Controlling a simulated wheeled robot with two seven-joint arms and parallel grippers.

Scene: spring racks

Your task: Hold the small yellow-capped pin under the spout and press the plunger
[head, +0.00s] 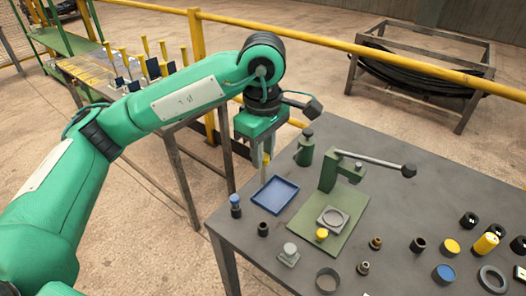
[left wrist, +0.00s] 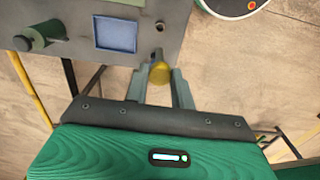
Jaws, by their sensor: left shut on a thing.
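My left gripper (head: 265,160) hangs over the table's back left edge, beside the blue tray, and is shut on a small yellow-capped pin. In the left wrist view the pin's yellow cap (left wrist: 160,73) shows between the two fingers (left wrist: 160,88); its lower part is mostly hidden. A green dispenser (head: 305,152) with a dark knob on top stands at the back of the table, right of the gripper and apart from it. It also shows in the left wrist view (left wrist: 38,40). I cannot make out its spout clearly. My right gripper is in neither view.
A blue tray (head: 275,194) and a blue-capped pin (head: 235,207) are near the left edge. A green lever press (head: 333,178) stands right of the tray, with a yellow-topped piece (head: 322,235) at its front. Several caps and rings lie at right.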

